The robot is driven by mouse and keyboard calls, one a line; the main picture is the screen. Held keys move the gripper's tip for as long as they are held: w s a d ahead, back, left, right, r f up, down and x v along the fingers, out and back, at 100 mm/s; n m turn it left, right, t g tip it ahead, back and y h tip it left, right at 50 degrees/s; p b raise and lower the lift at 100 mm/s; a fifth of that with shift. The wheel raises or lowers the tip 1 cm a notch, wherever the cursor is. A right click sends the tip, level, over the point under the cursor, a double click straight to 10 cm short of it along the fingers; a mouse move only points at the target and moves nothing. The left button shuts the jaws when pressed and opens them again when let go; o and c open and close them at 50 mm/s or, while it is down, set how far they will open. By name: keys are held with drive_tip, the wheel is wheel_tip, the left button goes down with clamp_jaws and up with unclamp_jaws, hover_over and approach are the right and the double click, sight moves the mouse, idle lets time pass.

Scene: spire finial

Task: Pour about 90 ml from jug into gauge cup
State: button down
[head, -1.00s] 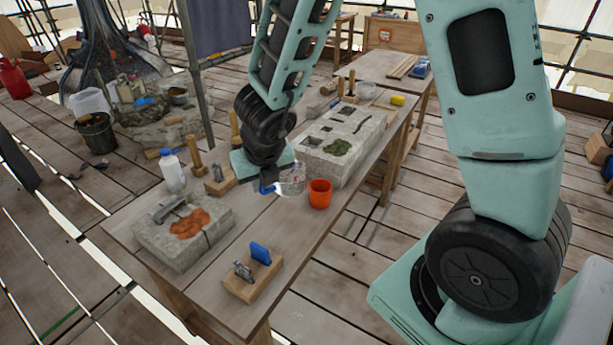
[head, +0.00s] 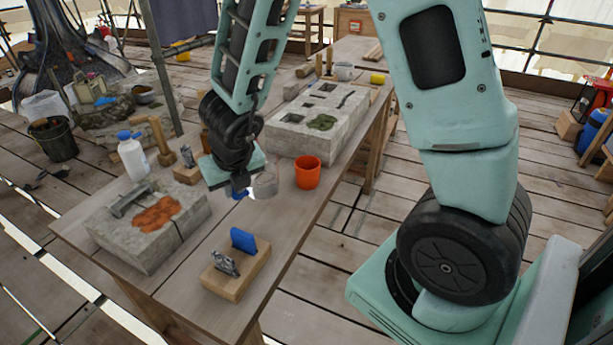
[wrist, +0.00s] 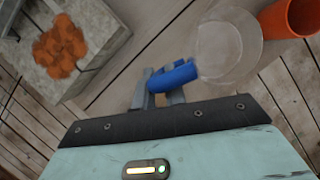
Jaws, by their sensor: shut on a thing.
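The jug (head: 265,185) is a small clear vessel with a blue handle (wrist: 173,77). My gripper (head: 240,188) is shut on that handle, with the fingers (wrist: 162,88) either side of it in the wrist view. The jug's clear round body (wrist: 228,48) shows to the right of the fingers. An orange cup (head: 307,172), the only cup standing near the jug, is on the bench just right of it; it also shows at the top right of the wrist view (wrist: 292,18). I cannot tell the jug's liquid level or exact tilt, and the cup's contents are hidden.
A stone block with an orange patch (head: 150,225) lies at the bench's left. A wooden holder with a blue piece (head: 236,270) stands in front. A white bottle (head: 132,158) and a mallet (head: 161,142) stand behind. A larger stone block (head: 315,125) lies beyond the cup.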

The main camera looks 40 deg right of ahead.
sight(240, 196)
wheel_tip(240, 196, down, 5)
drive_tip(key=b, duration=0.3)
drive_tip(key=shift+b, duration=0.3)
drive_tip(key=shift+d+r, duration=0.1)
drive_tip(key=shift+r, duration=0.1)
drive_tip(key=shift+d+r+m+y+p, duration=0.15)
drive_tip(key=shift+d+r+y+p, duration=0.1)
drive_tip(key=shift+r+y+p, duration=0.25)
drive_tip(key=shift+d+r+m+y+p, duration=0.2)
drive_tip(key=shift+r+y+p, duration=0.15)
drive_tip(key=shift+p, duration=0.25)
drive_tip(key=d+r+y+p, duration=0.2)
drive_tip(key=d+r+m+y+p, duration=0.1)
drive_tip(key=d+r+y+p, duration=0.1)
drive_tip(key=d+y+p, duration=0.1)
drive_tip(key=shift+p, duration=0.35)
drive_tip(key=shift+d+r+y+p, duration=0.65)
drive_tip(key=shift+r+y+p, duration=0.2)
drive_tip(key=shift+y, duration=0.2)
drive_tip(key=shift+d+r+m+t+y, duration=0.3)
drive_tip(key=shift+r+m+y, duration=0.1)
drive_tip(key=shift+r, duration=0.2)
drive_tip(key=shift+d+r+y+p, duration=0.2)
drive_tip(key=shift+r+y+p, duration=0.1)
drive_tip(key=shift+r+p, duration=0.05)
